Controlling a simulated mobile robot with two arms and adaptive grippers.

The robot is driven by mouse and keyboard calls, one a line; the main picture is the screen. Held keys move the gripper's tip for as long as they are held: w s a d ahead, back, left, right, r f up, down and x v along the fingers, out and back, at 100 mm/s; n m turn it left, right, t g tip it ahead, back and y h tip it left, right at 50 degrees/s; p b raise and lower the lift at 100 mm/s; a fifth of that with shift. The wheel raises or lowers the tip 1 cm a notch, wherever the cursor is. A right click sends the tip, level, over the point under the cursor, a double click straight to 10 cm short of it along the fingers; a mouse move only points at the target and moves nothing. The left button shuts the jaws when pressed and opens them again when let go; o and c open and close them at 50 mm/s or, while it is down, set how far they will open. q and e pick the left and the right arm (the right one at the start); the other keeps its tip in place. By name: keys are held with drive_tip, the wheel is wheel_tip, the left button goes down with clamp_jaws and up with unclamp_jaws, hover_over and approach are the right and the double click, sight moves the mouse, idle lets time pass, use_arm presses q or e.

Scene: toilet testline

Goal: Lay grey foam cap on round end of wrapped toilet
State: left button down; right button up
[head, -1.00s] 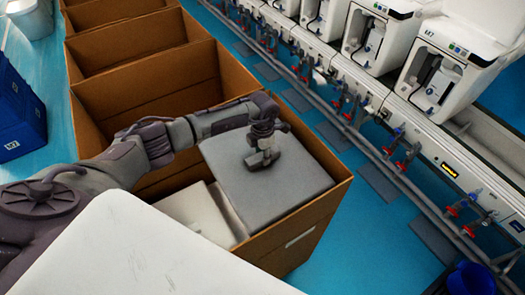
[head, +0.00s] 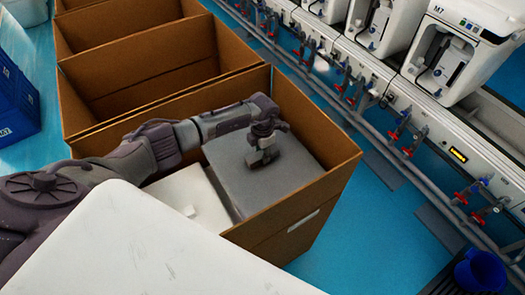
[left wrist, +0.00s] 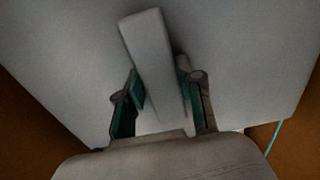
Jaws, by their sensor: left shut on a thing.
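The grey foam cap (head: 290,182) is a flat slab with a raised ridge on top. It is inside the near cardboard box, on the right side, its top below the box rim. My left gripper (head: 263,163) points down over it and is shut on its ridge. In the left wrist view the finger pads (left wrist: 160,88) lie either side of the pale ridge. A white piece (head: 190,195) with a small knob is in the box to the left of the cap. Whatever is under the cap is hidden, and I cannot make out the toilet's round end. My right gripper is not in view.
The near cardboard box (head: 300,218) has upright walls close around the cap. More open boxes (head: 150,60) stand behind it. A white-unit test line (head: 470,50) with pipes and red-blue valves runs along the right. Blue crates (head: 15,105) stand left; a blue bucket (head: 480,272) stands lower right.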

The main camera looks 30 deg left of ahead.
use_arm(q)
wheel_tip(320, 180, down, 10)
drive_tip(key=b, duration=0.8)
drive_tip(key=shift+f+b, duration=0.35)
drive_tip(key=shift+b, duration=0.2)
idle(0.4)
drive_tip(key=c, duration=0.7)
unclamp_jaws()
drive_tip(key=shift+o, duration=0.2)
